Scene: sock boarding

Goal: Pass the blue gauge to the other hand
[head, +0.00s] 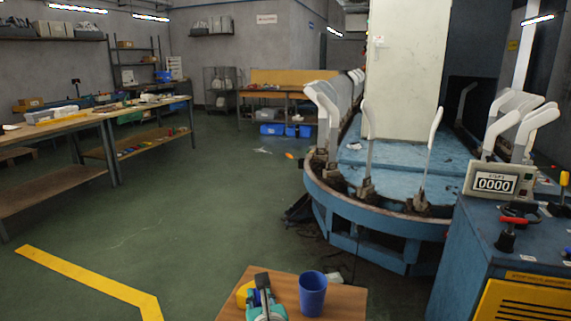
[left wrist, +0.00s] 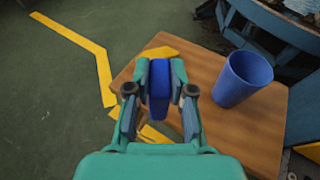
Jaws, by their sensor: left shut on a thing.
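The blue gauge (left wrist: 159,88) is between the fingers of my left gripper (left wrist: 160,95) in the left wrist view, above a small wooden table. My left gripper (head: 262,296) is shut on it, and it shows as a small blue piece (head: 257,296) at the bottom of the head view. My right gripper is in neither view. A blue cup (head: 313,293) stands upright on the table, right of my left gripper; it also shows in the left wrist view (left wrist: 242,79).
The small wooden table (head: 345,301) is at the bottom of the head view. A yellow thing (head: 244,293) lies partly hidden behind my left gripper. A blue machine with white upright forms (head: 365,222) stands beyond. A blue cabinet with a counter (head: 492,184) is at right. Open green floor lies left.

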